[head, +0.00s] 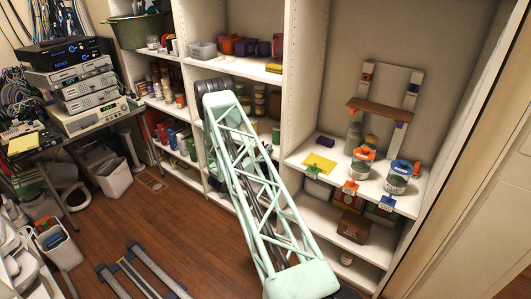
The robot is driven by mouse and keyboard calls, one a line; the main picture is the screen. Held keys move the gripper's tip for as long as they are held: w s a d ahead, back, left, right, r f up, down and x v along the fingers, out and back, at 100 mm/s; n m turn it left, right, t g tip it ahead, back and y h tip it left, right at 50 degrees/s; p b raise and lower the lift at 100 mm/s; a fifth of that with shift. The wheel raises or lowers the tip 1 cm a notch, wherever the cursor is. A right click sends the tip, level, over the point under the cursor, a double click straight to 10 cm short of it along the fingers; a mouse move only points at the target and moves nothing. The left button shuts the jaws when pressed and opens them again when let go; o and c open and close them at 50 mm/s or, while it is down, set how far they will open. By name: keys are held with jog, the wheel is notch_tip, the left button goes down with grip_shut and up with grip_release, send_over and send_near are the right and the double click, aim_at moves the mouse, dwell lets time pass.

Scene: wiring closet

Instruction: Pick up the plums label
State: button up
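Small tags sit along the front edge of the right-hand shelf: a green-topped tag (314,171), an orange-topped tag (350,187) and a blue-topped tag (387,203). Their print is too small to read, so I cannot tell which, if any, is the plums label. Behind them stand a jar with an orange lid (362,163) and a jar with a blue and orange top (399,175). My mint lattice arm rises across the middle, in front of the left shelves. My gripper cannot be made out; the arm hides what lies behind it.
A yellow sheet (320,163) lies on the same shelf, beside a dark purple block (326,141). A shelf upright (303,70) separates the bays. Grey rails (140,275) lie on the floor.

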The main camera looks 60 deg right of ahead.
jog(key=shift+d, duration=0.5)
jog(key=shift+c, duration=0.5)
grip_shut()
